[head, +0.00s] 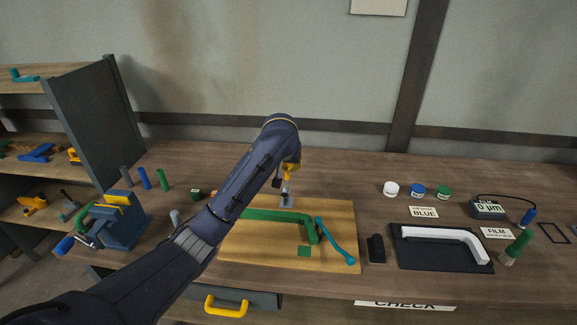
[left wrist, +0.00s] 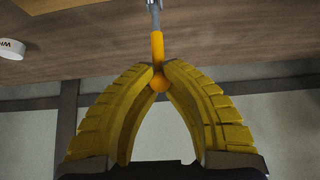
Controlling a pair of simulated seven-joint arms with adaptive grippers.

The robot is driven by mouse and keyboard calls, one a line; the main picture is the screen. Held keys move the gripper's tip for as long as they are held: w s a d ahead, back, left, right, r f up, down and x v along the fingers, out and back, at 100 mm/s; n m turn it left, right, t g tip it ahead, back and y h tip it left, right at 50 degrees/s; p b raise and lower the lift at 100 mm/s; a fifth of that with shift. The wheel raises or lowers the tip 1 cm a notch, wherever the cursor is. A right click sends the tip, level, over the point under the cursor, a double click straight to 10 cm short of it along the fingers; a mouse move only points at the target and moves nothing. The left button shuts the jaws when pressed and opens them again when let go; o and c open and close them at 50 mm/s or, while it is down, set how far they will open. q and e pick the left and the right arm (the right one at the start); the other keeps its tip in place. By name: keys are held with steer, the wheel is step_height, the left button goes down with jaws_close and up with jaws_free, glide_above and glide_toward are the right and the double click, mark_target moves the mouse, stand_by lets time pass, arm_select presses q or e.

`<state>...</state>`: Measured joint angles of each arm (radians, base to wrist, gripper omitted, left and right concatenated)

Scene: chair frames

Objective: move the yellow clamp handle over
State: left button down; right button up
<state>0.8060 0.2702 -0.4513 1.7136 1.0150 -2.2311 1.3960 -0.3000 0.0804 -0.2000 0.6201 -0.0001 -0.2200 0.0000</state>
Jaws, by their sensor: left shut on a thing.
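The yellow clamp handle (left wrist: 157,50) is a short orange-yellow rod with a rounded end, fixed to a grey metal clamp (left wrist: 153,5). In the head view the small grey clamp (head: 287,199) stands at the back edge of the wooden board (head: 335,209), and its handle points up. My left gripper (head: 291,167) reaches over the board from the left. In the left wrist view its yellow fingertips (left wrist: 160,68) close on the handle near its rounded end. My dark arm hides part of the board. My right gripper is not in view.
A green angled frame part (head: 275,216) and a teal bar (head: 334,240) lie on the board. A blue vise (head: 124,225) stands at the left. A dark tray (head: 416,260) with a white angled part (head: 447,234) is at the right. The bench behind the board is clear.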

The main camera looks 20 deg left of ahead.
arm_select(q)
steer(key=shift+w+a+f, duration=0.1)
steer(key=shift+w, duration=0.55)
steer(key=shift+w+a+f, duration=0.1)
steer(key=shift+w, duration=0.55)
steer(key=shift+w, duration=0.15)
steer(key=shift+w+a+f, duration=0.15)
steer(key=shift+w+f, duration=0.2)
steer(key=shift+w, duration=0.35)
steer(key=shift+w+a+f, duration=0.1)
steer(key=shift+w+f, duration=0.2)
steer(key=shift+w, duration=0.35)
steer(key=shift+x, duration=1.6)
steer(key=shift+w+r, duration=0.15)
steer(key=shift+w, duration=0.1)
